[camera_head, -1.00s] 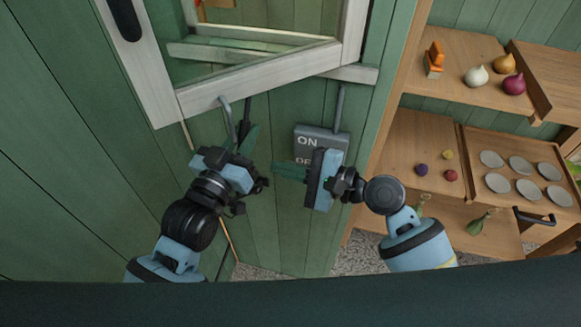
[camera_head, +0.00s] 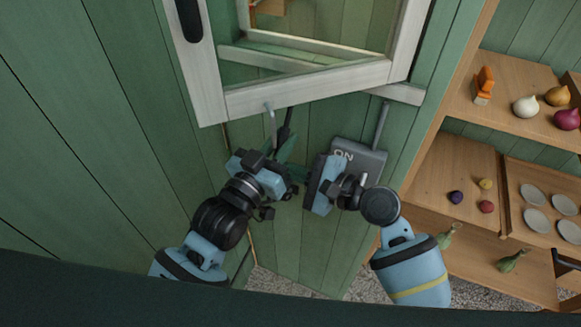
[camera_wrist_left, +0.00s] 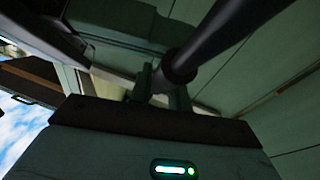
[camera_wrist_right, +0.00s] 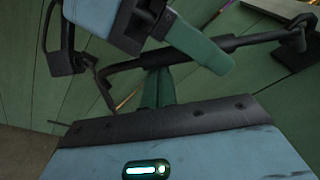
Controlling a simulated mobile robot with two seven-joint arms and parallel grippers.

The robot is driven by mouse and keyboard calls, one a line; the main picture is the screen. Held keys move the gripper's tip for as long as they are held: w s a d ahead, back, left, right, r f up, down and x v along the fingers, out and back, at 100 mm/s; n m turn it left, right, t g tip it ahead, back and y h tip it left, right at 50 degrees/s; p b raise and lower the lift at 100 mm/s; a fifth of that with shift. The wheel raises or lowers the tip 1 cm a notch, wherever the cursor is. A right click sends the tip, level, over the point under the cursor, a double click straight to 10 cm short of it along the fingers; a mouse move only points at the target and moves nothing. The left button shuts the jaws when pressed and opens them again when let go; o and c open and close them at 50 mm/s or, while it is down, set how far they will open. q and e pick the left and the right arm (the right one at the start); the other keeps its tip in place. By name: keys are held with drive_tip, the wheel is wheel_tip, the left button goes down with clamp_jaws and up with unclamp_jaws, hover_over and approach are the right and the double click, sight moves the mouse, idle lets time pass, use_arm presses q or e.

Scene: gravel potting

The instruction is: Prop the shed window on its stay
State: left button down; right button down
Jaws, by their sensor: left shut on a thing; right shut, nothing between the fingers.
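The shed window (camera_head: 305,88), a pale wooden frame with glass, stands swung open at the top of the head view. A dark bar (camera_head: 286,122), seemingly its stay, hangs below the bottom rail. My left gripper (camera_head: 284,150) is shut on the bar, though its fingers hide the grip. In the left wrist view the thick dark bar (camera_wrist_left: 225,35) crosses at the fingers. My right gripper (camera_head: 300,172) is shut and empty, close beside the left one. In the right wrist view a thin dark bar (camera_wrist_right: 215,46) runs just beyond its fingertips. The stay's peg cannot be made out.
A grey switch box (camera_head: 368,160) marked ON is behind my right gripper, partly hidden. A grey rod (camera_head: 271,118) hangs beside the dark bar. Wooden shelves (camera_head: 530,140) with onions and saucers stand at the right. The green wall (camera_head: 90,130) closes the left.

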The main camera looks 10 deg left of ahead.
use_arm(q)
drive_tip(key=shift+a, duration=0.1)
drive_tip(key=c, duration=1.6)
unclamp_jaws()
drive_tip(key=v, duration=1.2)
drive_tip(key=s+a+f+g+y, duration=0.2)
drive_tip(key=s+f, duration=0.3)
drive_tip(key=f, duration=0.5)
drive_tip(key=s+a+f+n+g+y, duration=0.1)
drive_tip(key=s+f, duration=0.4)
drive_tip(key=f, duration=0.6)
drive_tip(key=s+a+f+g+y, duration=0.4)
drive_tip(key=s+a+f+g, duration=0.1)
drive_tip(key=f, duration=0.5)
drive_tip(key=shift+a+f+n, duration=0.3)
drive_tip(key=shift+a, duration=0.05)
